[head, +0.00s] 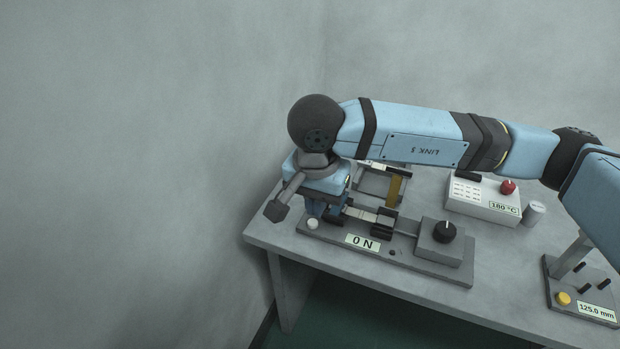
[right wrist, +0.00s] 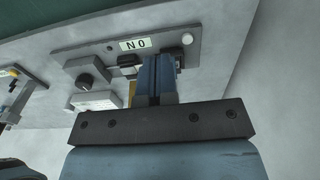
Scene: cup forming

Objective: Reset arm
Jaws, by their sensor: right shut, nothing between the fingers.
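My right arm (head: 425,137) comes in from the right above the table. My right gripper (head: 322,208) points down at the left end of a grey device with a display reading "0 N" (head: 362,242). Its two blue fingers are together, with nothing seen between them. In the right wrist view the closed fingers (right wrist: 156,80) reach toward the same device, whose "0 N" display (right wrist: 135,44) appears upside down. I cannot tell whether the fingertips touch the device. My left gripper is not in view.
The "0 N" device has a black knob (head: 444,231) and a white button (head: 312,223). Behind it stands a white box reading 180 °C (head: 484,206) with a red knob, beside a grey cylinder (head: 534,213). A "125.0 mm" device (head: 580,290) stands at right. Walls lie left and behind.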

